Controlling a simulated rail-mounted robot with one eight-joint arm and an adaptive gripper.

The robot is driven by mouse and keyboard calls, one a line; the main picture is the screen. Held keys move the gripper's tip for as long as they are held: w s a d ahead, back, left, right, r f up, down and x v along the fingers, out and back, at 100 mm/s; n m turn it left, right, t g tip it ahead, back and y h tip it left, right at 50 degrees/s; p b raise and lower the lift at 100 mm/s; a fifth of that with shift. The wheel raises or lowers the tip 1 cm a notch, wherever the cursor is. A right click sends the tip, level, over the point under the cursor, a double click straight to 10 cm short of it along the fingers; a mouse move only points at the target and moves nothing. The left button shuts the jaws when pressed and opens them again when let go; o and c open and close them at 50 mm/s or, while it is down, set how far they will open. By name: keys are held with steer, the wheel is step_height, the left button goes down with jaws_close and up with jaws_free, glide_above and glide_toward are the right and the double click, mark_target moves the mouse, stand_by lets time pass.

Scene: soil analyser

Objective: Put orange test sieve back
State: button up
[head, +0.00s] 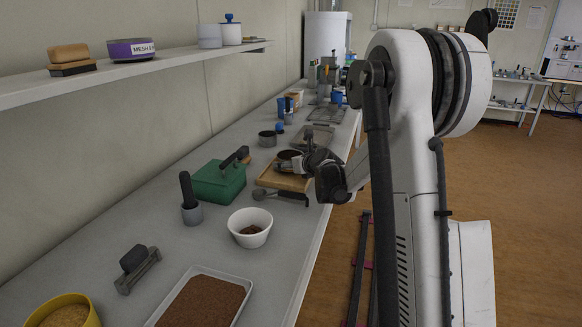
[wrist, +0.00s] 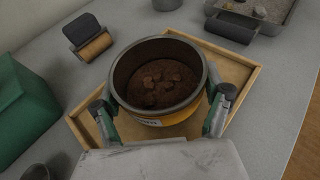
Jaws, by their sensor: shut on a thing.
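The orange test sieve (wrist: 157,82) has a dark grey rim and an orange lower band, and dark clumpy soil lies inside it. It is over the wooden tray (wrist: 240,68); I cannot tell whether it touches the tray. My gripper (wrist: 162,106) is shut on the sieve, with one finger on each side of it. In the head view the sieve (head: 289,155) shows as a dark rim at my gripper (head: 290,166), above the tray (head: 268,178).
A green box (head: 218,181) stands left of the tray, with a brush (wrist: 88,38) near it. A white bowl (head: 250,227) and a dark-handled tool (head: 280,196) are in front. A purple mesh sieve (head: 131,48) sits on the wall shelf (head: 180,62) between blocks and jars, with bare shelf beside it.

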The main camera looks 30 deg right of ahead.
steer(key=shift+f, duration=0.3)
steer(key=shift+f, duration=0.2)
steer(key=o, duration=1.6)
steer(key=shift+c, duration=0.2)
steer(key=shift+r, duration=0.15)
